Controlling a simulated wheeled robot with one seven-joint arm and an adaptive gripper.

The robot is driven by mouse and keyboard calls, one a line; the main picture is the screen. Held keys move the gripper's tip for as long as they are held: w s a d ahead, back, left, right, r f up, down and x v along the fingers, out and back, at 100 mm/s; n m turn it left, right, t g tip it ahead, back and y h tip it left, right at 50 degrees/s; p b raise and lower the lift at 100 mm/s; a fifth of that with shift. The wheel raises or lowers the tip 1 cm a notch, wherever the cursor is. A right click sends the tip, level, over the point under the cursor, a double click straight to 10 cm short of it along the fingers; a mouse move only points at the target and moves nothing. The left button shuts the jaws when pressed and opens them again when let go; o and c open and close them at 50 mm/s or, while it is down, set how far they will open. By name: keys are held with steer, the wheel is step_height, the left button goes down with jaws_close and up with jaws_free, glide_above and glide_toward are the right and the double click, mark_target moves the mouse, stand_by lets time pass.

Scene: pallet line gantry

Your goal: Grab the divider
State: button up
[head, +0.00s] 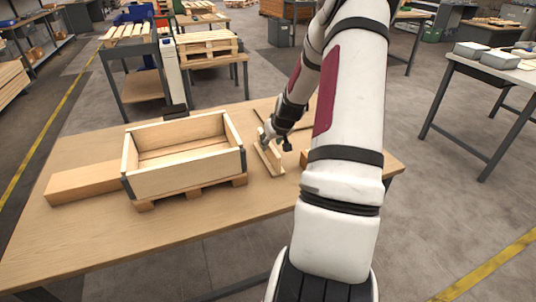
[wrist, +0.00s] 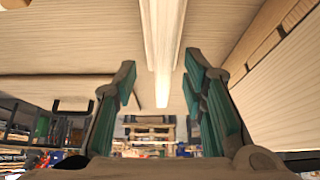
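The divider appears to be a slim pale wooden piece (head: 262,160) on the table, right of the wooden crate. In the wrist view, a long pale wooden bar (wrist: 162,45), likely the same piece, runs down the middle between the fingers. My gripper (head: 265,138) is at the divider in the head view. The wrist view shows my gripper (wrist: 160,75) open, with a gap between each finger and the bar. I cannot tell how deep the bar sits between the fingers. My wrist partly hides the divider's far end in the head view.
The open wooden crate (head: 185,178) sits on a small pallet (head: 195,194) close left of the divider. A wooden block (head: 82,182) lies at the table's left. A small brown block (head: 304,158) shows beside my arm. The front of the table (head: 235,215) is clear.

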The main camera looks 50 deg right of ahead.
steer(key=x, duration=0.4)
steer(key=shift+w+f+b, duration=0.15)
steer(key=shift+w+b, duration=0.1)
steer(key=shift+b, duration=0.15)
jaws_close()
